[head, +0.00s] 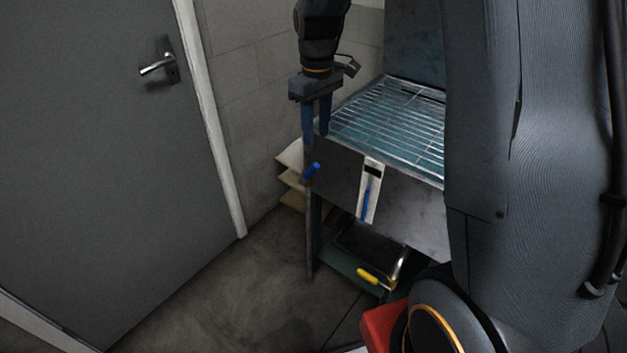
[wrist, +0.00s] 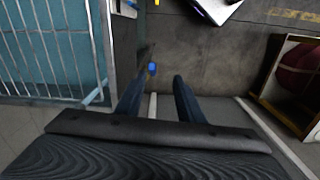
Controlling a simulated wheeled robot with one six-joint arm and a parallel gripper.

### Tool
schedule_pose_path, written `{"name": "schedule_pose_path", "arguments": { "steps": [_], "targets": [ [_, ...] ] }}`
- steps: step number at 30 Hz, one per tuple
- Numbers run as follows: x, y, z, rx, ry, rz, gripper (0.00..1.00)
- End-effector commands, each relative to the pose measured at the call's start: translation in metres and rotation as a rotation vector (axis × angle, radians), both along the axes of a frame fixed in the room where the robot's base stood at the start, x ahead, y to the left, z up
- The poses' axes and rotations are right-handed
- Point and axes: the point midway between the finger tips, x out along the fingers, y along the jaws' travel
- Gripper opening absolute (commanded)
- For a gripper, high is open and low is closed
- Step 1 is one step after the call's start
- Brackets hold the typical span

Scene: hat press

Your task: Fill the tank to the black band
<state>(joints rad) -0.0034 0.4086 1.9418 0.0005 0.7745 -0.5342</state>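The tank (head: 410,218) is a grey metal box with a wire rack (head: 390,115) on top. A white gauge strip (head: 363,212) on its front carries a black band (head: 373,171) near the top. A blue column (head: 366,203) in the gauge ends a little below that band. A small blue handle (head: 311,171) sits at the tank's left front corner, on a pipe. My gripper (head: 317,133) points down above it. In the wrist view, the fingers are apart and empty, and the blue handle (wrist: 152,67) shows between and beyond the tips.
A yellow handle (head: 367,275) is low under the tank by a pipe. Pale shelves (head: 290,155) stand behind the left corner. A red object (head: 382,323) is at the bottom. A grey door (head: 90,150) is left; the floor before it is clear.

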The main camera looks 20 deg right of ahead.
Motion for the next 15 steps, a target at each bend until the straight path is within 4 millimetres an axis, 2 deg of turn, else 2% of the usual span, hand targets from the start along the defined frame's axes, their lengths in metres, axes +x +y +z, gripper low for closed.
{"name": "schedule_pose_path", "arguments": {
  "steps": [1, 4, 10, 15],
  "targets": [
    [0.016, 0.0, -0.009, 0.0, 0.006, 0.031, 0.34],
    [0.03, -0.001, -0.014, -0.001, 0.014, 0.077, 0.34],
    [0.033, -0.001, -0.029, -0.001, 0.02, 0.094, 0.34],
    [0.033, -0.001, -0.059, 0.0, 0.022, 0.092, 0.34]
  ]
}}
